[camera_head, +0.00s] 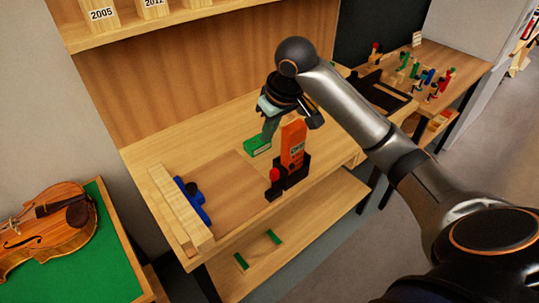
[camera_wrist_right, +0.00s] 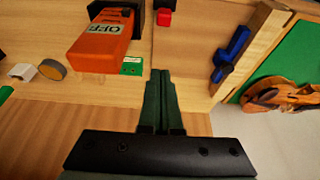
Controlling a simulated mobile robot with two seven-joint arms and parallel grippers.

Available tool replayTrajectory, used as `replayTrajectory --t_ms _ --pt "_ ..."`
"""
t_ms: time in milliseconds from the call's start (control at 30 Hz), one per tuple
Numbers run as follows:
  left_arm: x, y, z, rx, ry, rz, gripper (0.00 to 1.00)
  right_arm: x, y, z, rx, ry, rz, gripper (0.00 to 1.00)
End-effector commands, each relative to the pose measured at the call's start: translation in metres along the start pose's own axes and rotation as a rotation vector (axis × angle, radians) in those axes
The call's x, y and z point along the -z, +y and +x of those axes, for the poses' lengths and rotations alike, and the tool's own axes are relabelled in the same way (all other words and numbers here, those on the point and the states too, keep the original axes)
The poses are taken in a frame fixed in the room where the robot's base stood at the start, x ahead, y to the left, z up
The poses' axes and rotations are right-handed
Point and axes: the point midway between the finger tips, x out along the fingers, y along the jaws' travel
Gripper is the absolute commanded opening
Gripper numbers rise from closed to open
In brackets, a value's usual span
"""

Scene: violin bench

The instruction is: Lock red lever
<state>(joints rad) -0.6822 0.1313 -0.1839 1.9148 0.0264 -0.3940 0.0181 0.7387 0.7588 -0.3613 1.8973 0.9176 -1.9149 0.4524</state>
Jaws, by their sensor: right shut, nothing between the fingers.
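The red-orange lever (camera_head: 292,145) stands upright in a black base (camera_head: 291,173) near the front edge of the bench. Its label is hard to read in the head view; in the wrist view the lever (camera_wrist_right: 101,43) shows a label reading OFF. A small black piece with a red top (camera_head: 274,176) stands beside the base; it also shows in the wrist view (camera_wrist_right: 164,18). My right gripper (camera_head: 267,140) is above the bench behind the lever, apart from it. Its green fingers (camera_wrist_right: 160,74) are shut and empty. My left gripper is not in view.
A wooden rail (camera_head: 180,208) and a blue clamp-like piece (camera_head: 193,203) are at the left end. A violin (camera_head: 45,222) lies on a green mat at left. The bench between is clear.

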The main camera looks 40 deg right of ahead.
Motion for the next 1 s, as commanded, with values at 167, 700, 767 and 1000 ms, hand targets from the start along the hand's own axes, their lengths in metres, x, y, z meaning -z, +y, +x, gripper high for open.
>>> replayTrajectory --t_ms 167,700,767,1000 --pt "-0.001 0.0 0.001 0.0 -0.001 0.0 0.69 -0.001 -0.001 0.022 0.002 -0.005 0.0 0.0" --pt "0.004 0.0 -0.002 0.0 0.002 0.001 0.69 -0.023 0.0 0.09 -0.001 -0.002 -0.003 0.0" --pt "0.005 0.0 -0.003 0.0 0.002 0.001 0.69 -0.028 0.0 0.089 0.0 -0.002 -0.001 0.0" --pt "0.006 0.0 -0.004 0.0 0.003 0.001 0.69 -0.038 0.0 0.085 0.0 -0.002 0.0 0.0"
